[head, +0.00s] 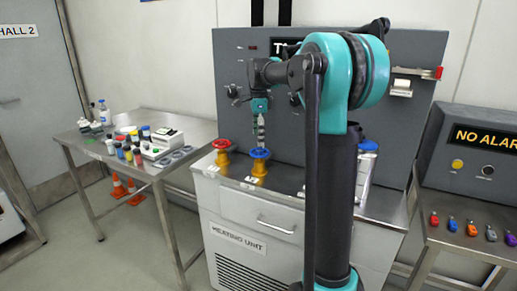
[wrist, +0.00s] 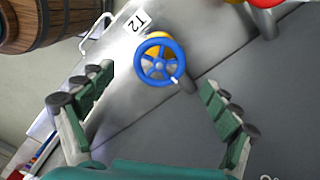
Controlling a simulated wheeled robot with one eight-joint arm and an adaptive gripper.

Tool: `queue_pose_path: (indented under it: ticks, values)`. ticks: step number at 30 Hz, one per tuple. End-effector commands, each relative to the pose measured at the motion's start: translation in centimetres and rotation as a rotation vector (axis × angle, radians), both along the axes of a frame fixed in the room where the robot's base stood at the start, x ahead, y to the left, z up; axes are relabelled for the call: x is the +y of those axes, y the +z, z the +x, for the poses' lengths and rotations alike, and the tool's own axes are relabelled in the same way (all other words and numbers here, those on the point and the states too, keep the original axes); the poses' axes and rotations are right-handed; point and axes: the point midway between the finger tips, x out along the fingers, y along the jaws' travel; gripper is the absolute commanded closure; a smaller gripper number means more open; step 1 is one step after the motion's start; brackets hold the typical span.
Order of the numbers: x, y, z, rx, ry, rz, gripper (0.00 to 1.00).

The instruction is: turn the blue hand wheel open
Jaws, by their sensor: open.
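The blue hand wheel (head: 260,153) sits on a yellow valve body on top of the heating unit, beside a red hand wheel (head: 222,144) to its left. In the wrist view the blue wheel (wrist: 159,62) shows its spokes and a white mark on its rim at the lower right. My gripper (head: 261,140) points down above the blue wheel. In the wrist view my gripper (wrist: 158,102) is open, with one green-padded finger on each side and the wheel beyond and between them. I see no contact with the wheel; the exact gap is hard to tell.
The heating unit (head: 240,243) has a dark upright panel (head: 232,75) close behind the wheels. A metal table (head: 192,130) with bottles and instruments stands at left. Another table with coloured knobs (head: 472,229) is at right. In the wrist view a wooden barrel (wrist: 45,25) shows at upper left.

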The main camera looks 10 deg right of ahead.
Motion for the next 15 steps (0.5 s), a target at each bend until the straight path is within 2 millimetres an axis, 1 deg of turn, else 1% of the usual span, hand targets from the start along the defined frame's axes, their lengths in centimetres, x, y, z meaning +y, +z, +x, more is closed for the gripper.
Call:
queue_pose_path:
  ticks: [1,6,10,15]
  values:
    - [0.0,-1.0,0.0,0.0,0.0,0.0,0.11]
    - [0.0,-3.4,0.0,0.0,0.0,0.0,0.11]
    - [0.0,-4.4,0.0,0.0,0.0,0.0,0.11]
    - [0.0,-4.8,0.0,0.0,0.0,0.0,0.11]
